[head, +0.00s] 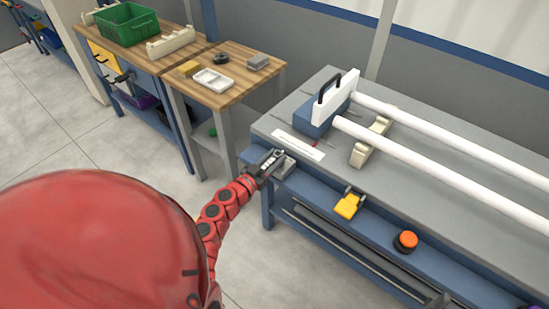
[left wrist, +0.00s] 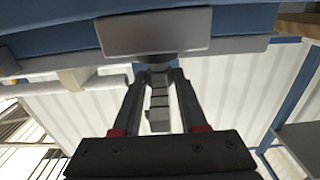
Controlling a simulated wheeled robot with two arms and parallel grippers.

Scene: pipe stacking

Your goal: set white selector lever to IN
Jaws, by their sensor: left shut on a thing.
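My left gripper (head: 275,160) reaches in from the left to the near left corner of the workbench. It is shut at the grey selector housing (head: 286,168) on the bench's blue front edge. In the left wrist view the housing (left wrist: 155,33) fills the top middle, and the fingertips (left wrist: 158,74) close together just below it. The white selector lever is hidden between the fingertips, so its position and any IN marking cannot be read. My right gripper is not in view.
A white label strip (head: 298,146) lies behind the gripper. White pipes (head: 440,160) rest on a cream support (head: 371,143) beside a white plate with a black handle (head: 335,98). A yellow pedal-like part (head: 348,205) and an orange button (head: 406,241) sit along the front edge.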

